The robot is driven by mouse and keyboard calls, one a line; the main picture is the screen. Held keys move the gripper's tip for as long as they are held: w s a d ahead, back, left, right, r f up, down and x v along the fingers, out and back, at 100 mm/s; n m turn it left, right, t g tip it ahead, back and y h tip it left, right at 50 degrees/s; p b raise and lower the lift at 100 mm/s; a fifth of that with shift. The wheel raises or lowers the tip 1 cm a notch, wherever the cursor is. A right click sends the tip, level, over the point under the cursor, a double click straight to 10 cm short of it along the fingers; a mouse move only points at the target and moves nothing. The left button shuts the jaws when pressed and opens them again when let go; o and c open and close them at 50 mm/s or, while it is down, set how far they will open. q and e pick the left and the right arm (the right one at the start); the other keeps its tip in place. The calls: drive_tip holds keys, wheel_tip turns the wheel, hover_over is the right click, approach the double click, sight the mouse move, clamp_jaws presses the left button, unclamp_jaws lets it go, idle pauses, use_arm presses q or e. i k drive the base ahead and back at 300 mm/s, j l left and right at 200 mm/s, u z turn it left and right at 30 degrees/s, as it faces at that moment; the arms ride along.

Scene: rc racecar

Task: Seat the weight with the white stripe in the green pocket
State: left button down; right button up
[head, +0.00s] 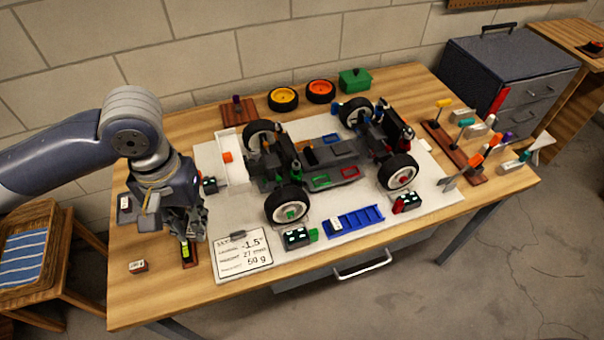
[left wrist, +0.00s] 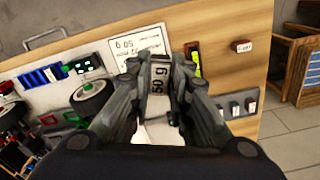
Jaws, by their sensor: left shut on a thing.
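My left gripper (head: 183,228) is over the left end of the table. In the left wrist view my left gripper (left wrist: 160,75) is shut on a small block marked "50 g" (left wrist: 159,82). I cannot clearly tell whether the block has a white stripe; the fingers cover its sides. The green pocket (head: 320,182) is a green outline on the car's chassis, between the wheels. It lies well to the right of the gripper in the head view, and also shows in the left wrist view (left wrist: 71,117). My right gripper is not in view.
The car (head: 300,160) stands on a pale mat with blue and red outlines on its chassis. A card (head: 242,256) reads "50 g". A blue tray (head: 353,220) lies in front of the car. Small blocks (left wrist: 235,108) and a level (head: 187,252) are near the gripper.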

sight(321, 181)
drive_tip(key=j+z, duration=0.65)
drive_tip(key=z, duration=1)
